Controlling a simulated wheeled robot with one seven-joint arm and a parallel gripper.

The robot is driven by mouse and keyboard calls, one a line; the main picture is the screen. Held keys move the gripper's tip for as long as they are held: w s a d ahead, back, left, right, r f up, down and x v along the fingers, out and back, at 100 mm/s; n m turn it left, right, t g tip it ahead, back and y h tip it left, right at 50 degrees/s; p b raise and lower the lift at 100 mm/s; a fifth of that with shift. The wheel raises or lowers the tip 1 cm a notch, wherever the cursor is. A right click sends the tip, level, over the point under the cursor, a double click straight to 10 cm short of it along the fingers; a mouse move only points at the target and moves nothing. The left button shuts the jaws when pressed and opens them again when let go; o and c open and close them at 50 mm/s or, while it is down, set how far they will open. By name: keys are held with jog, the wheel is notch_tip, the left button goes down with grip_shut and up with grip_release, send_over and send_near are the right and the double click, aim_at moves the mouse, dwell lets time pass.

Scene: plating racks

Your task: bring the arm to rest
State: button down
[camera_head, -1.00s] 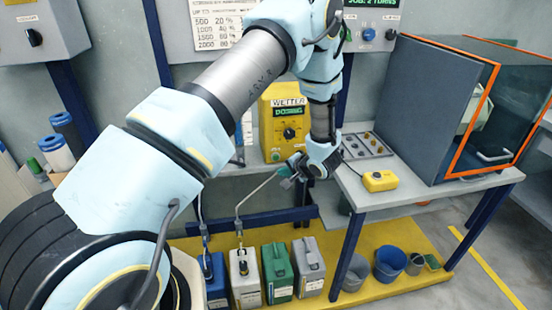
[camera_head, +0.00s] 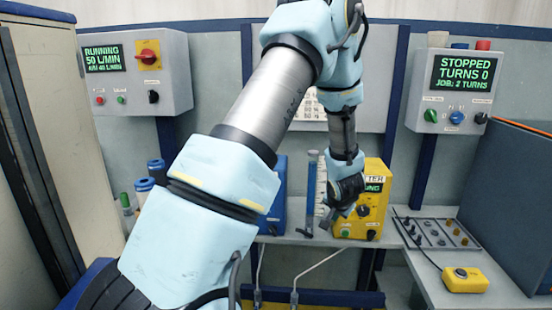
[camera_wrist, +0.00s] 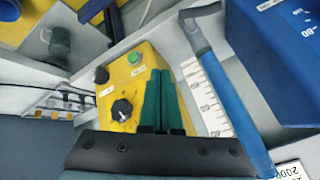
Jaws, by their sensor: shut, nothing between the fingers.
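My arm reaches up across the middle of the head view and bends down at the elbow. My gripper (camera_head: 328,222) hangs in front of the left part of the yellow wetter box (camera_head: 373,205), above the bench. In the wrist view its two green fingers (camera_wrist: 160,82) lie side by side, shut and empty. They partly cover the yellow box (camera_wrist: 128,70), with its black knob and green button. I cannot tell whether the fingers touch it.
A blue box (camera_head: 272,200) and a blue-handled tool (camera_wrist: 225,85) are close by the gripper. A grey panel (camera_head: 440,232) and a yellow pendant (camera_head: 465,279) lie on the right bench. Control boxes (camera_head: 136,75) and (camera_head: 455,90) hang on the wall.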

jog(key=s+a+r+n+g, duration=0.3)
jog(key=s+a+r, duration=0.2)
jog(key=s+a, duration=0.4)
jog(key=s+a+r+n+g+y, duration=0.1)
jog(key=s+a+r+n, duration=0.3)
jog(key=s+a, duration=0.6)
jog(key=a+r+g, duration=0.1)
jog(key=a, duration=0.5)
jog(key=shift+s+a+r+g+b, duration=0.15)
jog(key=shift+s+r+g+b, duration=0.05)
jog(key=shift+r+g+b, duration=0.2)
dwell(5.1)
